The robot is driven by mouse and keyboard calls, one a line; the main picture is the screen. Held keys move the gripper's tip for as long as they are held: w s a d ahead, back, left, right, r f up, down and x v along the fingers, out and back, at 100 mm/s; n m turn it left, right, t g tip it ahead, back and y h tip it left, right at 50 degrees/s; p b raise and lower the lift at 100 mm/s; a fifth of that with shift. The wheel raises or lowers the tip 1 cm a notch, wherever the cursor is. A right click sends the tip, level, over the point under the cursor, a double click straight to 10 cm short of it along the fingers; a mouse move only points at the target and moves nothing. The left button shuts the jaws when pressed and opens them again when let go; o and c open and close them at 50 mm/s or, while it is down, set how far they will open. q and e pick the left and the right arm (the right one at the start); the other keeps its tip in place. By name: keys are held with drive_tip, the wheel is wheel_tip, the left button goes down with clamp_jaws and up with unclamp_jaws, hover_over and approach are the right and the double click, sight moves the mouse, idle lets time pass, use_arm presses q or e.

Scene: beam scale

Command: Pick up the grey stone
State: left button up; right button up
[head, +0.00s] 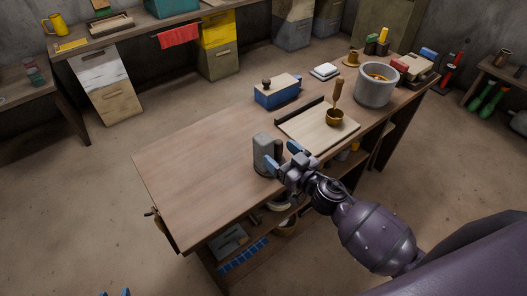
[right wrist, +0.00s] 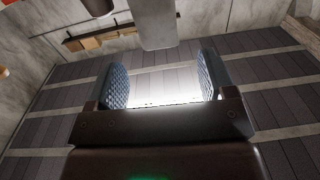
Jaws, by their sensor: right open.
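The grey stone (head: 264,150) looks like an upright grey block on the near edge of the wooden workbench. A narrower grey part shows at its right side. My right gripper (head: 283,156) is open at its near right side, with blue finger pads apart. In the head view one finger overlaps the block's lower part; I cannot tell whether it touches. In the right wrist view, a grey block (right wrist: 154,24) shows beyond the open fingers (right wrist: 163,84), with nothing gripped. At the head view's bottom left edge, only small blue tips of my left gripper (head: 115,293) show.
The workbench (head: 190,150) is clear left of the stone. A blue box (head: 277,92) stands behind, and a grey pot (head: 375,88) at the far right. A lower shelf holds items.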

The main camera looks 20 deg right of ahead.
sight(270, 145)
drive_tip(key=shift+x, duration=3.85)
drive_tip(key=shift+f, duration=0.1)
clamp_jaws()
